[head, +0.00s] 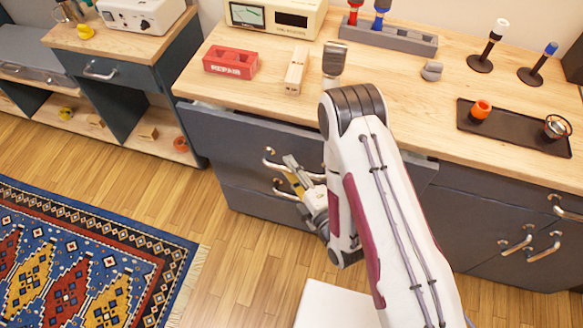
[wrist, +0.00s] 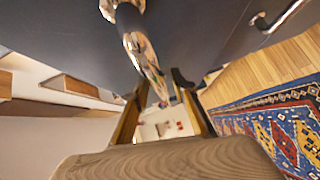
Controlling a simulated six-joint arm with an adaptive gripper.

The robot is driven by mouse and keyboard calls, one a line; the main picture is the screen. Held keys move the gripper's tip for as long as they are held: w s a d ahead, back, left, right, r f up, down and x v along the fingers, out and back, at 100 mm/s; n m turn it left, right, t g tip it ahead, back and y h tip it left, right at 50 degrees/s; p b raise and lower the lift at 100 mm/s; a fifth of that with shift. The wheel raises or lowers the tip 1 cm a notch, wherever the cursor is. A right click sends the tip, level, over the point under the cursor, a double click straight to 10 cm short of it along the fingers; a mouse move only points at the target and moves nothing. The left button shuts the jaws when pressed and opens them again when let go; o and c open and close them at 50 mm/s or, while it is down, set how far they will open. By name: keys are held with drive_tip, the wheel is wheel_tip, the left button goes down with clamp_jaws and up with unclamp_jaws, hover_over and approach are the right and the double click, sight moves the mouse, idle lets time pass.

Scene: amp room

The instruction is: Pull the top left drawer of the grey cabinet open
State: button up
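The grey cabinet (head: 475,215) stands under the wooden worktop. Its top left drawer (head: 232,140) stands slightly out, with a thin pale strip showing along its upper edge. Its metal bar handle (head: 272,164) is partly hidden by my gripper (head: 294,176) and arm. In the wrist view the shiny handle (wrist: 142,50) runs down between the two fingers of my gripper (wrist: 160,95). The fingers look closed around it, though the exact contact is hard to see. The lower drawer's handle (head: 284,194) is just below my gripper.
The worktop carries a red REPAIR block (head: 231,61), a wooden block (head: 296,70), a meter (head: 275,17) and a dark tray (head: 500,128). Other cabinet handles (head: 543,247) stick out at right. Bare floor (head: 235,250) and a patterned rug (head: 85,262) lie in front.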

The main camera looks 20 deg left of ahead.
idle(0.4)
drive_tip(key=shift+s+d+r, duration=0.5)
drive_tip(key=shift+d+r, duration=0.05)
drive_tip(key=shift+r, duration=0.25)
drive_tip(key=shift+s+d+r, duration=0.5)
drive_tip(key=shift+r, duration=0.3)
drive_tip(key=shift+o, duration=1.3)
drive_tip(key=shift+w+r, duration=0.1)
drive_tip(key=shift+r, duration=0.75)
drive_tip(key=o, duration=1.2)
wheel_tip(320, 180, up, 3)
drive_tip(key=shift+d+f, duration=0.1)
drive_tip(key=c, duration=1.5)
drive_tip(key=shift+o, duration=0.2)
drive_tip(key=shift+f, duration=0.1)
